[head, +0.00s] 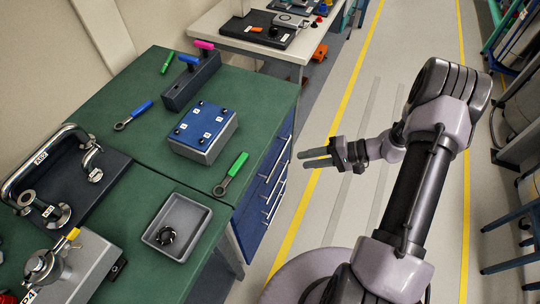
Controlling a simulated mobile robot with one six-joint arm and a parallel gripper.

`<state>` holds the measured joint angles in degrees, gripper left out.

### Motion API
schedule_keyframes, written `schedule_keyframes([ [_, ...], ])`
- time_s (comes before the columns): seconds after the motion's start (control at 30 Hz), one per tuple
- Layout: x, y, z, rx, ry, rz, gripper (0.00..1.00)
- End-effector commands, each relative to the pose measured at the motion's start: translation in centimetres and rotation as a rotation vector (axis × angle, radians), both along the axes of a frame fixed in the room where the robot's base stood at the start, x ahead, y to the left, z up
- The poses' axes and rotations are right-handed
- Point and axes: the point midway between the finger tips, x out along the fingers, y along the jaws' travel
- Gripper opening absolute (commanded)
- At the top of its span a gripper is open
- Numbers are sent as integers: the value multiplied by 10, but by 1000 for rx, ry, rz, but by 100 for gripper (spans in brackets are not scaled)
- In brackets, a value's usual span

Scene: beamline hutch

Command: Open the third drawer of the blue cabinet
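The blue cabinet (250,226) stands under the right end of the green bench, with its drawer fronts facing the aisle. Several pale bar handles (273,188) show one above the other on its front, seen steeply from above. The drawer fronts look flush, and none stands out visibly. My gripper (303,160) is to the right of the cabinet front, over the aisle floor, with its two grey fingers pointing left towards the cabinet. The fingers are slightly apart with nothing between them. They appear clear of the handles, though the exact distance is hard to judge.
The green bench top (125,165) carries a blue-topped box (203,130), a grey tray (178,226), a green-handled tool (232,174) and metal fittings. A white table (225,38) stands beyond. The aisle floor is clear between yellow lines; racks and stools line the right side.

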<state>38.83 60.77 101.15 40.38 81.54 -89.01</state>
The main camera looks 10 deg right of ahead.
Motion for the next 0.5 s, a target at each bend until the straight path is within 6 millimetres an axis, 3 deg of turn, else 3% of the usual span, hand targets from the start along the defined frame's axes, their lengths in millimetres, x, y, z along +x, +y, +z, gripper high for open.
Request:
schedule_keyframes([
  [0.03, -8, -12, -57, 69, -28, -77, 32],
  [0.1, -22, -24, -126, 132, -111, -200, 32],
  [0.2, -50, -26, -210, 166, -215, -372, 32],
  [0.33, -83, -15, -276, 150, -297, -538, 32],
  [0.4, -93, -9, -294, 137, -319, -586, 32],
  [0.5, -95, -2, -305, 127, -333, -612, 32],
])
